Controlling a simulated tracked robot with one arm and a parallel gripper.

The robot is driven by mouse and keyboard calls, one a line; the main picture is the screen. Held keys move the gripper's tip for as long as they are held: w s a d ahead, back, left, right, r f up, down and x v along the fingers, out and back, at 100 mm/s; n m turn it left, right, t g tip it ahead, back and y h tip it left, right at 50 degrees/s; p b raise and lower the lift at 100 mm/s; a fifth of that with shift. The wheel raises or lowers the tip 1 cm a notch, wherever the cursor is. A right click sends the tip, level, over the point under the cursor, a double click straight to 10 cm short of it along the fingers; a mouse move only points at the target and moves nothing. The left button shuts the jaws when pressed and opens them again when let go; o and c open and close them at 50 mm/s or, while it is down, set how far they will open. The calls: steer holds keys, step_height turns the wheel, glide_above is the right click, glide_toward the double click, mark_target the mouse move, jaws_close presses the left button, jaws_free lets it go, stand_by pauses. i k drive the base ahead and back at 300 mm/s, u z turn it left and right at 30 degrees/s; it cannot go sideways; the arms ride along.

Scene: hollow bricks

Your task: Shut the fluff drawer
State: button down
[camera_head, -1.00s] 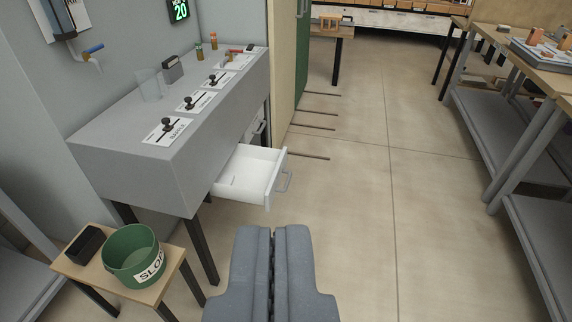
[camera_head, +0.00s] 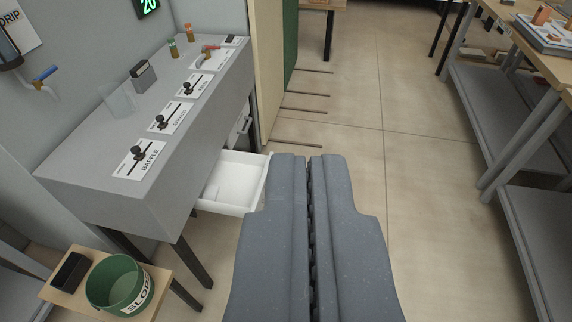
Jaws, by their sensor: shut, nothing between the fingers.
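The white drawer (camera_head: 232,183) stands pulled out from under the grey console (camera_head: 150,140), left of centre. Its front and handle are partly hidden behind my gripper. Its inside looks empty apart from a small low shape that I cannot make out. No fluff label is visible on it. My gripper (camera_head: 309,160) is shut and empty. It appears large in the foreground, its tips just right of the drawer front in the picture. I cannot tell whether it touches the drawer.
A second drawer front (camera_head: 240,130) with a handle sits further along the console. A green bucket (camera_head: 115,285) and a black box (camera_head: 71,272) stand on a low wooden stool at lower left. Open floor lies to the right, before a workbench (camera_head: 535,120).

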mark_target(241, 177)
steer(key=z, duration=0.05)
steer(key=i, duration=1.85)
steer(key=u, duration=0.35)
